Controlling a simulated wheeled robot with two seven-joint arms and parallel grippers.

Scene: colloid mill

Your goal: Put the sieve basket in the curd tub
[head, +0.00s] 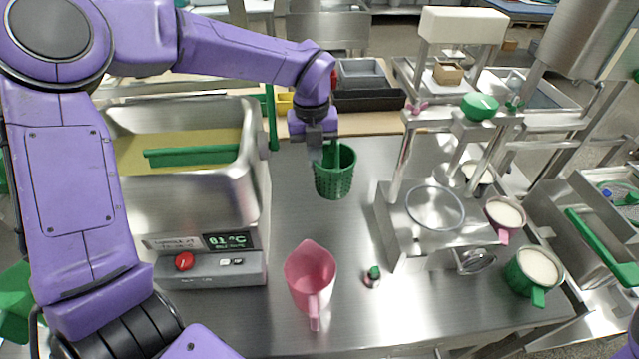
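The sieve basket (335,182) is a green perforated cup with an upright green handle, upright over the steel bench right of the tub. My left gripper (331,153) points down at it, its fingers closed around the handle. I cannot tell whether the basket's base touches the bench. A large steel tub (205,190) with yellowish contents stands at the left, partly behind my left arm, and seems to be the curd tub. A green bar (192,155) lies across its opening. My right gripper is not in view.
A pink jug (311,276) and a small green-topped piece (373,276) stand in front on the bench (350,235). A steel stand (408,235) with a round bowl is at right, beside a pink cup (505,215) and a green jug (533,270). A green upright post (271,118) rises beside the tub.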

